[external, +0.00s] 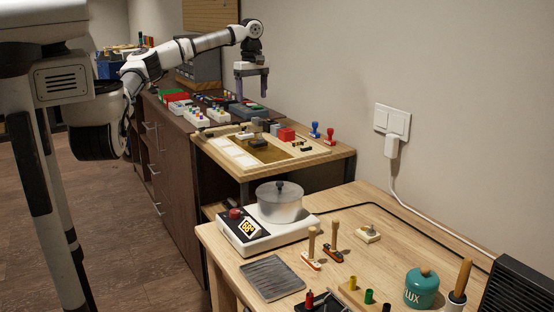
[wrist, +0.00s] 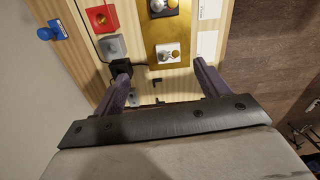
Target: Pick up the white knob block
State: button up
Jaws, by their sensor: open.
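The white knob block (wrist: 168,53) sits on the gold-brown panel of the wooden board, with a silvery and a gold-coloured round part on top. In the external view it appears as a small pale block (external: 245,135) near the board's far end. My gripper (external: 252,88) hangs above that far end, fingers down, open and empty. In the wrist view the gap between my fingertips (wrist: 161,72) lies just below the block in the picture. The block is in front of the gap and apart from both fingers.
A black block (wrist: 120,67) lies by my left fingertip, with a grey block (wrist: 110,46) and red block (wrist: 101,18) beyond. A dark knob block (wrist: 163,7) shares the panel. White pads (wrist: 207,43) lie to the right. A blue stamp (external: 314,130) stands near the wall.

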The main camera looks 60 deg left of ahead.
jog(key=s+a+m, duration=0.1)
jog(key=s+a, duration=0.1)
jog(key=a, duration=0.1)
jog(key=p, duration=0.2)
send_over(245, 133)
notch_tip(245, 133, down, 8)
jog(key=shift+s+r, duration=0.15)
jog(key=shift+r, duration=0.05)
jog(key=shift+f+p, duration=1.25)
jog(key=shift+f, duration=1.5)
jog(key=shift+c, duration=0.4)
jog(key=c, duration=1)
